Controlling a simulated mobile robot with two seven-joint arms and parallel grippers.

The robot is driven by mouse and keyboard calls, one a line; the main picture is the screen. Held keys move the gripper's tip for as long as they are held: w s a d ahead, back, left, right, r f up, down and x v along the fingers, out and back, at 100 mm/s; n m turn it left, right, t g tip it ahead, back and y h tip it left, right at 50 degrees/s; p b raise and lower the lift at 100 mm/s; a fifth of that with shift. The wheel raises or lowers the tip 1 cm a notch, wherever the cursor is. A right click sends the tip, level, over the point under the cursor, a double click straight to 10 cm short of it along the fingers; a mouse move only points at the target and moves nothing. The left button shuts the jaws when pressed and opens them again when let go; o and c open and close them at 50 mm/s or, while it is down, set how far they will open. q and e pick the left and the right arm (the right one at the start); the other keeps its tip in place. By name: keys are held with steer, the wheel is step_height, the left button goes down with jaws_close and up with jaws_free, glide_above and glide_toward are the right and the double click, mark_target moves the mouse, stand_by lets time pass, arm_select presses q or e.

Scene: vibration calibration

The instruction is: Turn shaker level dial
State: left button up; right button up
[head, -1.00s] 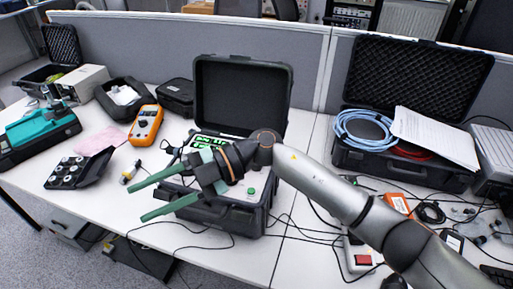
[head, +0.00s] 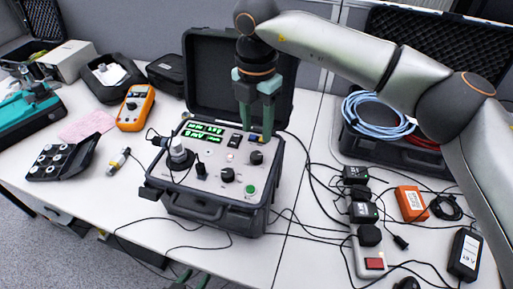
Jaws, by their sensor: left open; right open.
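The shaker is a dark open case (head: 215,212) with a light grey panel, a lit green display (head: 203,131) and several controls. Black dials sit on the panel: one at the back right (head: 256,157), one near the middle (head: 227,174). Their labels are too small to read, so I cannot tell which is the level dial. My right gripper (head: 256,134) points down, open and empty, over the panel's back right, just behind the back right dial; contact is unclear. My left gripper (head: 192,277) shows only its green fingertips at the bottom edge, open, in front of the table.
A grey cylinder (head: 180,153) with a cable stands on the panel's left. A green button (head: 250,189) is at the front right. The raised lid (head: 208,75) stands behind my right gripper. Cables and a power strip (head: 370,258) lie to the right. An orange meter (head: 136,107) is left.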

mark_target(256, 154)
step_height(256, 154, down, 8)
steer(key=shift+r, duration=0.15)
steer(key=shift+c, duration=0.2)
jaws_close()
stand_by(0.4)
